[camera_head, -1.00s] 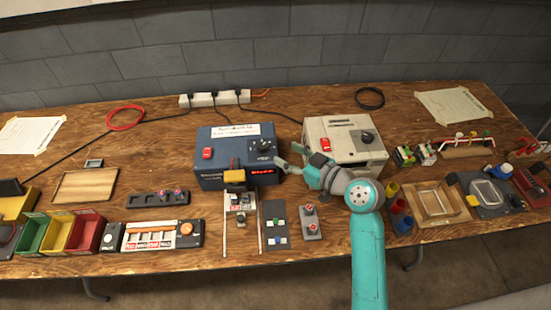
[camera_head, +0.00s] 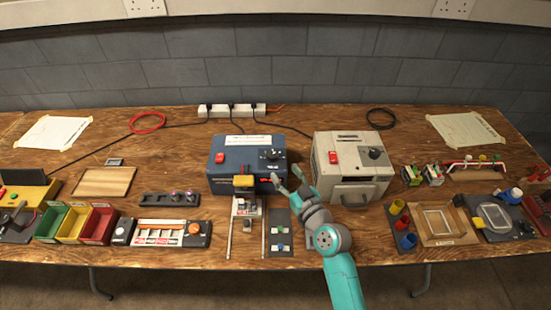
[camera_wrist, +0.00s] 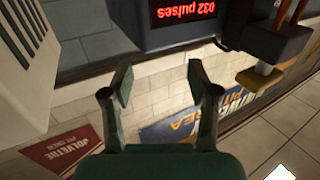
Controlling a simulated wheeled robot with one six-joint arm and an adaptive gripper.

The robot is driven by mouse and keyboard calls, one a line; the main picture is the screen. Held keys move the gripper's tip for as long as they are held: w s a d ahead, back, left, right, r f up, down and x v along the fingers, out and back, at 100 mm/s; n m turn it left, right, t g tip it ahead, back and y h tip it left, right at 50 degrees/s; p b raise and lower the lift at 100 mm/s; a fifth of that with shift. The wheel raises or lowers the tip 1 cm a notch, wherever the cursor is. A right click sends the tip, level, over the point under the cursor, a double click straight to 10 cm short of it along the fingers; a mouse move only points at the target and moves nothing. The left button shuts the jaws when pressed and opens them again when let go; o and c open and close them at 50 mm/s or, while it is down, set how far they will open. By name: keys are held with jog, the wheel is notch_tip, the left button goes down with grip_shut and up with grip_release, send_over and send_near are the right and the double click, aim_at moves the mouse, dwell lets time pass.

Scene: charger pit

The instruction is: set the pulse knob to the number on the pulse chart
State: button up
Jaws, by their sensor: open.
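The blue charger box (camera_head: 221,180) stands mid-table with a black knob (camera_head: 271,154) on its top right. Its red display (camera_wrist: 186,10) reads "032 pulses", upside down in the wrist view. A grey-white box (camera_head: 325,177) to its right has another dark knob (camera_head: 375,153). A paper sheet (camera_head: 54,132) lies far left and another (camera_head: 465,128) far right; their writing is too small to read, so I cannot tell which is the pulse chart. My gripper (camera_head: 289,181) is open and empty in front of the blue box's right corner; it also shows in the wrist view (camera_wrist: 160,84).
A yellow-and-black part (camera_head: 244,181) sticks out at the blue box's front, above two pale rails. A power strip (camera_head: 232,110) with cables lies behind. Coloured bins (camera_head: 72,224) stand left; cups (camera_head: 403,222) and a wooden tray (camera_head: 437,219) stand right.

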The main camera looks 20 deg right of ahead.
aim_at(275, 159)
jog(key=shift+w+a+f, duration=0.1)
jog(key=shift+w+a, duration=0.1)
jog(key=shift+w, duration=1.1)
jog(key=shift+w+a+r, duration=0.1)
jog(key=shift+w+a, duration=0.05)
jog(key=shift+w, duration=1.1)
jog(key=shift+w+a+f, duration=0.1)
jog(key=shift+w+a, duration=0.1)
jog(key=shift+w, duration=1.1)
grip_shut()
